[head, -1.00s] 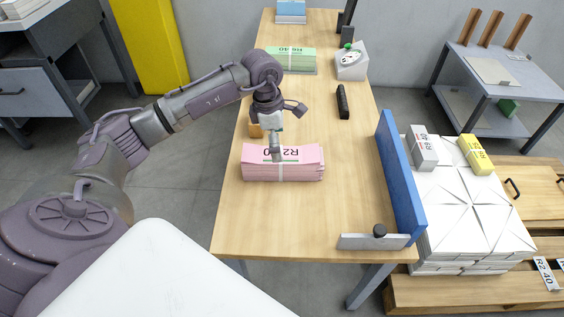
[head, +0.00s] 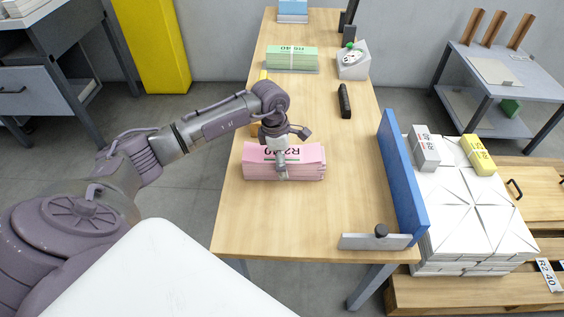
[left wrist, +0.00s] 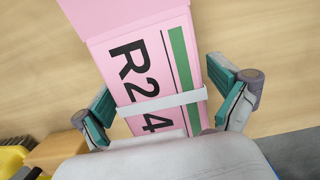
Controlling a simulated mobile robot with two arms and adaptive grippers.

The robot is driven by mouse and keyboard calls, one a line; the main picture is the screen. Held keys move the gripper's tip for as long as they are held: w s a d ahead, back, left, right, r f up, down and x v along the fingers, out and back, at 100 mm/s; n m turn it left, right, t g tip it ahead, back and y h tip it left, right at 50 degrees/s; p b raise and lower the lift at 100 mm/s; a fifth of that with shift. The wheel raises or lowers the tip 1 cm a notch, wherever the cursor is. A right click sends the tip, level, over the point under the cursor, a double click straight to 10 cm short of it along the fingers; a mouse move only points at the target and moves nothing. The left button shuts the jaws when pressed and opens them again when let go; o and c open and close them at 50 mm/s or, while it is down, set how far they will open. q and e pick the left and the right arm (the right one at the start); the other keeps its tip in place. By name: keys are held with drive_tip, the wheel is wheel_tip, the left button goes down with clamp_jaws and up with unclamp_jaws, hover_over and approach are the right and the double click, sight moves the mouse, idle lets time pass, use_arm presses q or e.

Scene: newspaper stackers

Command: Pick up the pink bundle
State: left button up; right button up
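The pink bundle (head: 300,168) lies on the wooden table, a stack of pink sheets with a white strap and an "R2 40" label on top. In the left wrist view the bundle (left wrist: 140,52) runs up between the two fingers. My left gripper (head: 281,172) is at the bundle from above. In the left wrist view the left gripper (left wrist: 165,108) is open, with one teal-padded finger on each side of the bundle. The left finger is close to the bundle's edge; a gap shows at the right finger. Whether either touches is unclear. My right gripper is not in view.
A green bundle (head: 292,58) lies farther back on the table, with a scale-like device (head: 353,60) beside it. A black bar (head: 344,101) lies near the right edge. A blue upright panel (head: 401,180) borders that edge.

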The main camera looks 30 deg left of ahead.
sight(286, 153)
use_arm(q)
drive_tip(key=c, duration=1.6)
drive_tip(key=shift+w+r, duration=0.1)
drive_tip(key=shift+r, duration=0.05)
drive_tip(key=shift+c, duration=0.3)
drive_tip(key=shift+r, duration=0.85)
wheel_tip(286, 153, up, 3)
drive_tip(key=shift+d+f, duration=0.1)
drive_tip(key=shift+f, duration=0.1)
drive_tip(key=w+d+r, duration=0.2)
drive_tip(key=d+r, duration=0.4)
drive_tip(key=d, duration=0.5)
drive_tip(key=shift+d+r+p, duration=0.15)
drive_tip(key=shift+r+p, duration=0.15)
drive_tip(key=shift+p, duration=0.05)
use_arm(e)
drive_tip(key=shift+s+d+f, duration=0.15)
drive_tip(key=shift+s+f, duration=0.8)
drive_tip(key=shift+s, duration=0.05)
